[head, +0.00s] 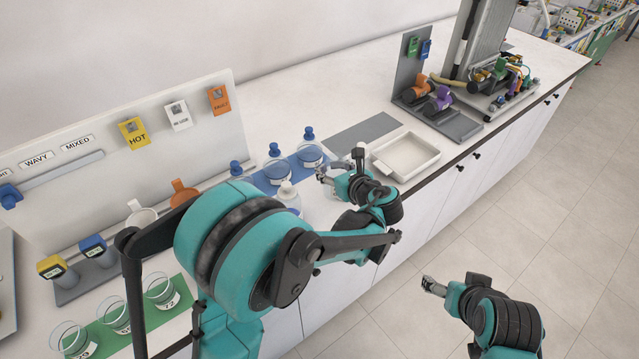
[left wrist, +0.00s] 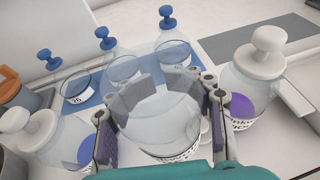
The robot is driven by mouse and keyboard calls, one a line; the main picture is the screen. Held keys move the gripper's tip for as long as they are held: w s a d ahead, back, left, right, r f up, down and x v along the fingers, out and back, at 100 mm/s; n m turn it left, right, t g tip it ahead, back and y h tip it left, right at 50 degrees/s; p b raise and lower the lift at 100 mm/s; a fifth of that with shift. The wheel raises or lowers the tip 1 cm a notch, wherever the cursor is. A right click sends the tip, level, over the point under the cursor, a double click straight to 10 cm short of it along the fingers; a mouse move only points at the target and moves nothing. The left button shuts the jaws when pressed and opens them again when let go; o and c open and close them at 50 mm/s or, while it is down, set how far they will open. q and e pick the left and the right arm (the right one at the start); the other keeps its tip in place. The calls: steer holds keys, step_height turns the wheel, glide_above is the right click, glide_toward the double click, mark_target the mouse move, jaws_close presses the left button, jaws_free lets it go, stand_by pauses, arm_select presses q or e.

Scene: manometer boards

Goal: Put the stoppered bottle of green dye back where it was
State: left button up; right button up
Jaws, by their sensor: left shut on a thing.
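My left gripper (head: 338,172) is over the bench beside the blue mat. In the left wrist view its dark pads (left wrist: 160,125) are shut on a clear, round glass vessel (left wrist: 158,105) with a printed label low on it. I see no stopper on this vessel and cannot make out any green in it. No bottle shows clearly as green dye. My right gripper (head: 433,286) hangs over the floor; its jaw opening is unclear.
A white tray (head: 405,157) and a bare grey mat (head: 365,132) lie to the right. Beakers (head: 115,315) stand on a green mat at lower left.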

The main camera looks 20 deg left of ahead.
arm_select(q)
steer(key=shift+w+a+f+b, duration=0.1)
steer(key=shift+a+f+b, duration=0.35)
steer(key=shift+f, duration=0.5)
steer(key=shift+w+a+f+b, duration=0.1)
steer(key=shift+a+f+b, duration=0.3)
steer(key=shift+f, duration=0.5)
steer(key=shift+a+f+b, duration=0.3)
steer(key=shift+a+f, duration=0.2)
steer(key=shift+f, duration=0.45)
steer(key=shift+f, duration=0.2)
steer(key=o, duration=1.4)
steer(key=shift+r, duration=0.1)
